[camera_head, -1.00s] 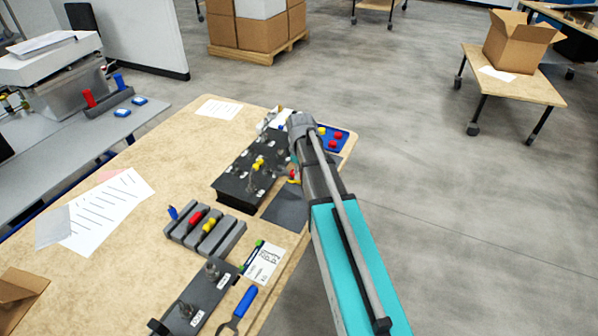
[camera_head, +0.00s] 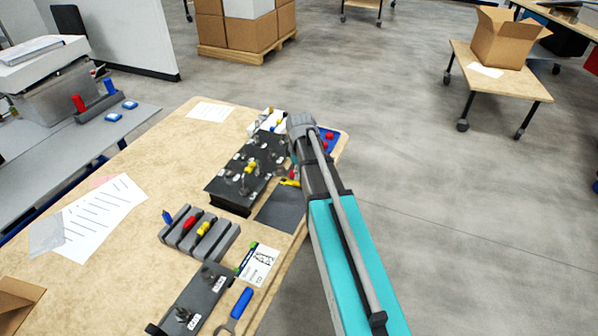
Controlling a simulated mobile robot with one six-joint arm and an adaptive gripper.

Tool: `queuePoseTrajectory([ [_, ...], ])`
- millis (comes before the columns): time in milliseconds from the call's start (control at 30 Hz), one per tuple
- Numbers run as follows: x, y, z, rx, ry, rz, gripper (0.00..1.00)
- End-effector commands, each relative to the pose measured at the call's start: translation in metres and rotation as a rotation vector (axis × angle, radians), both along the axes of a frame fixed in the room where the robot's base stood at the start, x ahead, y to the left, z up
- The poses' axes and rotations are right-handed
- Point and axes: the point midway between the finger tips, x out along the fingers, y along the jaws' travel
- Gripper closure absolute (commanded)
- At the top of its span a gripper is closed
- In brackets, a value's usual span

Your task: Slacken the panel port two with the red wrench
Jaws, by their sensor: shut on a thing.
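The black panel (camera_head: 228,197) lies on the wooden table, with several metal fittings, white labels and a yellow part on top. The labels are too small to read, so I cannot tell which fitting is port two. My gripper (camera_head: 294,169) is at the panel's right edge, mostly hidden behind my arm. A small red piece (camera_head: 297,174) shows beside it, likely part of the red wrench held in the jaws; the rest of the wrench is hidden. A yellow piece (camera_head: 290,183) lies just below, by the dark mat (camera_head: 281,209).
A grey rack (camera_head: 222,243) with red, yellow and blue pieces stands nearer. A dark plate with fittings (camera_head: 205,295), a blue-handled wrench (camera_head: 242,303) and a card (camera_head: 258,264) lie in front. A blue tray (camera_head: 327,144) is beyond my arm.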

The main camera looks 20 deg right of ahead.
Motion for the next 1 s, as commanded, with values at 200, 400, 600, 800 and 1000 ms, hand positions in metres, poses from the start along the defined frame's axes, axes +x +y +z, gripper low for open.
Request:
queuePoseTrajectory([
  [200, 0.0, 0.0, 0.02, 0.0, 0.0, 0.0, 1.0],
  [400, 0.0, 0.0, 0.04, 0.0, 0.0, 0.0, 1.0],
  [600, 0.0, 0.0, 0.059, 0.0, 0.0, 0.0, 1.0],
  [800, 0.0, 0.0, 0.07, 0.0, 0.0, 0.0, 1.0],
  [1000, 0.0, 0.0, 0.069, 0.0, 0.0, 0.0, 1.0],
])
